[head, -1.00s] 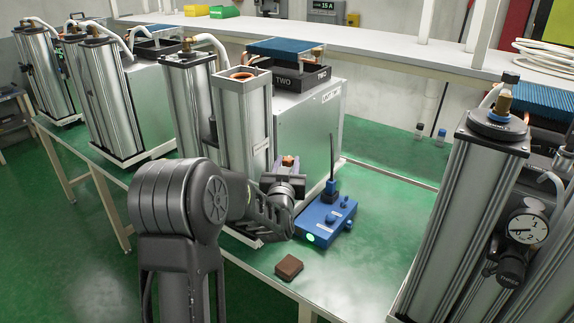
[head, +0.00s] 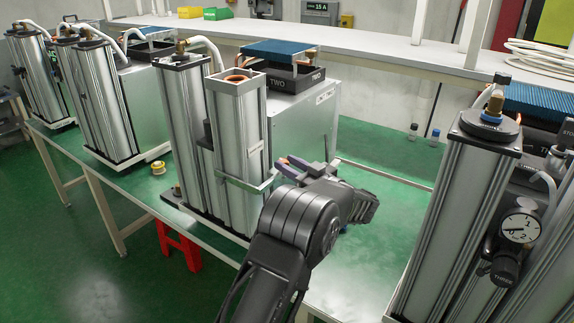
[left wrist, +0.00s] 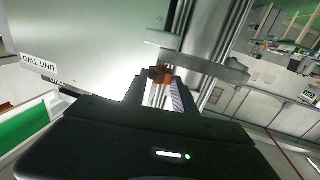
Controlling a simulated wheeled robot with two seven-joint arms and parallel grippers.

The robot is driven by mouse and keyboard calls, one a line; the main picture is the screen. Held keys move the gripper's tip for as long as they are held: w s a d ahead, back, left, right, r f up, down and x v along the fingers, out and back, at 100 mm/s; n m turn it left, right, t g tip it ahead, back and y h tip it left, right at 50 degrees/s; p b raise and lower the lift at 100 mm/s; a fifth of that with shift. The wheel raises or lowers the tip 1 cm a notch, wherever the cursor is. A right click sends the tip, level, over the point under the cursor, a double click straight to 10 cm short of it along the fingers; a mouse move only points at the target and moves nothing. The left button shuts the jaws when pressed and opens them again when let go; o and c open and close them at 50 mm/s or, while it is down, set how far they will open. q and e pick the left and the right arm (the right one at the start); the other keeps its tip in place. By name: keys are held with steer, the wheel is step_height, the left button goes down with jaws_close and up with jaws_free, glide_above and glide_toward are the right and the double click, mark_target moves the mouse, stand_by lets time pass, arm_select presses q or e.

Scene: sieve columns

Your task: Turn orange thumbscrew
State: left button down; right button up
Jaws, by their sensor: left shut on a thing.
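The orange thumbscrew (left wrist: 160,74) shows as a small copper-orange knob between my fingertips in the left wrist view, beside a flat metal clamp bar (left wrist: 200,62). My left gripper (left wrist: 161,82) is shut on it. In the head view the left gripper (head: 291,166) reaches the right side of the silver column (head: 239,140) labelled as part of unit two. A metal clamp band (head: 240,185) runs round this column low down. The fingers hide most of the thumbscrew in the head view. My right gripper is not in view.
The unit two cabinet (head: 305,115) stands close behind the gripper. A tall column with a gauge (head: 519,229) stands at the right. Bench space right of my arm is clear.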

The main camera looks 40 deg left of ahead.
arm_select(q)
steer(key=shift+w+r+n+g+p, duration=0.15)
steer(key=shift+n+g+p, duration=0.1)
steer(key=shift+n+g, duration=0.4)
steer(key=shift+w+f+n+g+p, duration=0.1)
steer(key=shift+n+g+p, duration=0.2)
steer(key=shift+g, duration=0.6)
steer(key=shift+w+r+n+g+p, duration=0.1)
steer(key=shift+w+n+g+p, duration=0.05)
steer(key=shift+n+g, duration=0.5)
steer(key=shift+g, duration=0.4)
steer(key=c, duration=1)
jaws_free()
step_height(320, 180, up, 10)
steer(key=shift+b, duration=0.45)
